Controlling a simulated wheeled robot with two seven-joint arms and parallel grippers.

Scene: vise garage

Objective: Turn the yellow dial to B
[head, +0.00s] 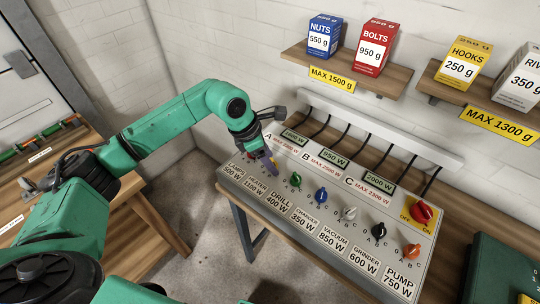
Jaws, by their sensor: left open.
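A grey control panel (386,270) carries a row of coloured dials. A small yellow patch (274,162) shows at the tips of my left gripper (268,165); it seems to be the yellow dial, mostly hidden by the fingers. Its pointer and setting cannot be read. I cannot tell whether the fingers touch the dial. My right gripper is out of view.
Right of my gripper stand the green dial (295,180), blue dial (321,196), white dial (349,214), black dial (378,231) and orange dial (411,251). A red switch (422,213) is at the far right. Shelves with boxes hang above the panel.

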